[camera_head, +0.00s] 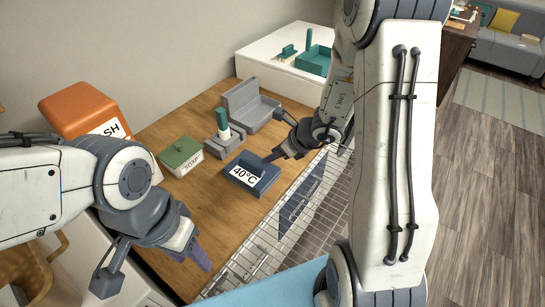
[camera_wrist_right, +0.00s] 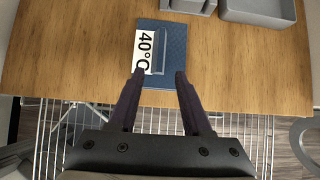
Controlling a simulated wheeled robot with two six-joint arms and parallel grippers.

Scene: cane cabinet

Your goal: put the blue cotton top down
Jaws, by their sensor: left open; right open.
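A dark blue block-like piece with a white "40°C" label (camera_head: 265,184) lies on the wooden top. It looks like the blue cotton top, and it also shows in the right wrist view (camera_wrist_right: 174,60) with a raised ridge. My right gripper (camera_head: 273,157) is open over its far edge in the head view. In the right wrist view its two fingertips (camera_wrist_right: 159,74) are apart and overlap the piece's edge. Nothing is visibly clamped, and I cannot tell whether they touch it. My left gripper (camera_head: 200,258) is open and empty near the wooden top's front left.
A green soap box (camera_head: 181,154), a grey holder with a green-capped bottle (camera_head: 224,139) and a grey tray (camera_head: 250,108) stand behind the piece. An orange box (camera_head: 80,109) is at left. A wire rack (camera_head: 252,262) runs along the front edge. Bare wood (camera_head: 215,210) lies left of the piece.

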